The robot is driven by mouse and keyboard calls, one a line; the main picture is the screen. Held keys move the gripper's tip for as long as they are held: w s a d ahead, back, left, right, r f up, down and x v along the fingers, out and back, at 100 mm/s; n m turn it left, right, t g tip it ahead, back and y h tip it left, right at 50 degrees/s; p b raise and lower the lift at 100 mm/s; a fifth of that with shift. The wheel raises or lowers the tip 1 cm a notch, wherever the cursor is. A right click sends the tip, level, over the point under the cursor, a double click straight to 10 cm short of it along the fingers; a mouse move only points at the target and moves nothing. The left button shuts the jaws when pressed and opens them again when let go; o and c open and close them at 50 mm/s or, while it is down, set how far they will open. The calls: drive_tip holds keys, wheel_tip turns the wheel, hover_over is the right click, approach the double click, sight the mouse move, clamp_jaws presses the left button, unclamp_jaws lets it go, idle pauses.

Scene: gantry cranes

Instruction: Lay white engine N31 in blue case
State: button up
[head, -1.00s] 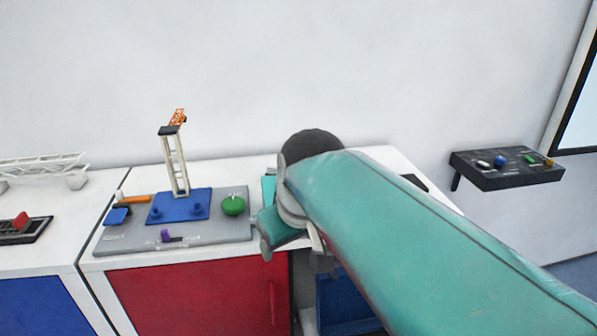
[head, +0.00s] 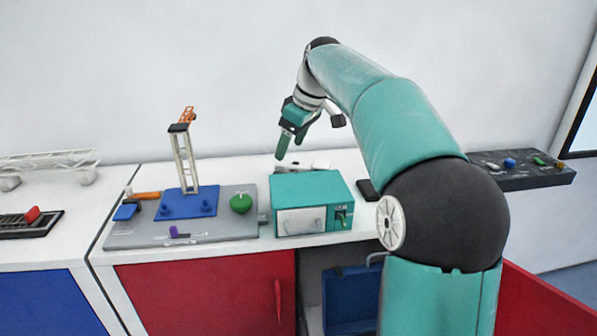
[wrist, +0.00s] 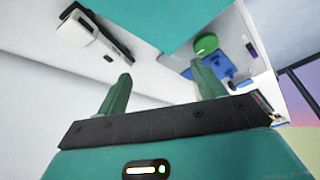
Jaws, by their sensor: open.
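My gripper (head: 291,146) is open and empty, raised above the counter behind the teal box; its two fingers also show apart in the wrist view (wrist: 161,92). A white elongated thing with dark parts (wrist: 88,28) lies on the counter beside the teal box in the wrist view. It looks like the white engine, but I cannot read any number. In the head view a pale thing (head: 306,167) shows partly behind the teal box. The blue case (head: 348,300) stands in the open compartment under the counter, partly hidden by my arm; I cannot see inside it.
The teal box (head: 312,204) has a pale front panel with a handle. Left of it a grey panel (head: 235,226) bears a green knob (head: 241,203) and a small crane (head: 184,158). A red door (head: 545,302) stands open at right. A dark control shelf (head: 520,172) is on the wall.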

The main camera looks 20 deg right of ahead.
drive_tip(key=w+d+f+n+y, duration=0.2)
drive_tip(key=w+d, duration=0.3)
drive_tip(key=d, duration=0.2)
drive_tip(key=n, duration=0.1)
approach(306, 164)
drive_tip(key=shift+y, duration=0.4)
drive_tip(key=x, duration=1.2)
drive_tip(key=shift+d+f, duration=0.15)
drive_tip(key=shift+d, duration=0.15)
drive_tip(key=c, duration=1.3)
drive_tip(key=shift+c, duration=0.2)
wheel_tip(306, 164, up, 10)
drive_tip(key=shift+f, duration=0.2)
drive_tip(key=shift+r, duration=0.25)
